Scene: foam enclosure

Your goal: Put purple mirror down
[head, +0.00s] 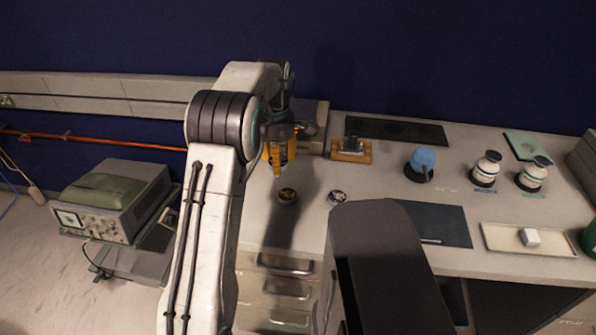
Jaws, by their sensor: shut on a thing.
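My gripper (277,163), with yellow-orange fingers, points down over the left part of the grey counter (378,180). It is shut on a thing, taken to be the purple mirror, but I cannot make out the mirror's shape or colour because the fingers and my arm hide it. The gripper appears above the counter top, behind a small dark round item (288,196).
Another small round item (337,196), a wooden block with a device (351,150), a blue ball on a stand (422,162), two jars (486,168) and a pale tray (527,239) stand rightward. A dark mat (437,223) lies at the front. An oscilloscope (115,200) stands left.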

